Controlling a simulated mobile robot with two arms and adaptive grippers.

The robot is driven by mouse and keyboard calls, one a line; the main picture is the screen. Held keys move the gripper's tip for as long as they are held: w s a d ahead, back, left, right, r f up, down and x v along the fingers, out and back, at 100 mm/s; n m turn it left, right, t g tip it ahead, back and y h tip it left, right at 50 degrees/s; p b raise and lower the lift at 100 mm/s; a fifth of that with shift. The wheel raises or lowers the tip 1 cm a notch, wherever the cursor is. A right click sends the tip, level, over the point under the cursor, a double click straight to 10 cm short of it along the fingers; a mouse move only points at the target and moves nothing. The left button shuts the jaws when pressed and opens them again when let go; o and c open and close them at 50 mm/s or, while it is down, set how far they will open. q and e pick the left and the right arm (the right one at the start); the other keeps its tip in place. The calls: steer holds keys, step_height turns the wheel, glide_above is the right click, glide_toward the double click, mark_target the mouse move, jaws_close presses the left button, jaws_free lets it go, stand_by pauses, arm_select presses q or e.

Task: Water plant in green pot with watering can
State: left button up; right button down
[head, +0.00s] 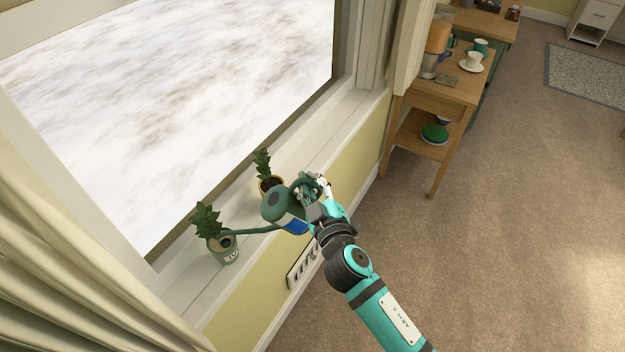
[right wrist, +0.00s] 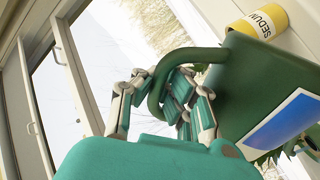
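The green watering can (head: 273,206) has a blue and white label and is held over the window sill. My right gripper (head: 312,187) is shut on its handle; in the right wrist view the fingers (right wrist: 165,95) wrap around the handle, beside the can body (right wrist: 255,90). The spout reaches left to the plant in the pale green pot (head: 229,257), and its tip overlaps the pot's rim. I cannot tell whether they touch or whether water flows. The green pot stands upright on the sill with a leafy plant (head: 208,220). My left gripper is not in view.
A yellow pot (head: 265,188) with a plant stands on the sill (head: 330,130) just behind the can; its SEDUM label shows in the right wrist view (right wrist: 262,21). A curtain (head: 60,270) hangs at left. A wooden side table (head: 450,90) with cups stands at upper right.

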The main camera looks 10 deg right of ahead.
steer(key=shift+s+a+r+n+p, duration=0.1)
steer(key=shift+a+r+n+p, duration=0.25)
steer(key=shift+r+p, duration=0.35)
steer(key=shift+a+r+n+p, duration=0.35)
steer(key=shift+r+p, duration=0.2)
steer(key=shift+r, duration=0.2)
steer(key=shift+s+a+r+n+p, duration=0.1)
steer(key=shift+a+r+n+p, duration=0.25)
steer(key=shift+r+p, duration=0.35)
steer(key=shift+d+f+m+b, duration=0.2)
steer(key=shift+f+m+b, duration=0.05)
steer(key=shift+f+b, duration=0.45)
steer(key=d+f+m+b, duration=0.4)
steer(key=f+m+b, duration=0.2)
steer(key=f+b, duration=0.55)
steer(key=shift+w+d+r+m+p, duration=0.3)
steer(key=shift+d+m+p, duration=0.15)
steer(key=shift+d+m, duration=0.15)
steer(key=shift+w+d+r+m+p, duration=0.15)
steer(key=shift+d+r+m+p, duration=0.15)
steer(key=shift+d+m+p, duration=0.25)
steer(key=shift+w+d+r+m+p, duration=0.3)
steer(key=shift+d+m, duration=0.15)
steer(key=shift+d, duration=0.25)
steer(key=shift+s, duration=0.1)
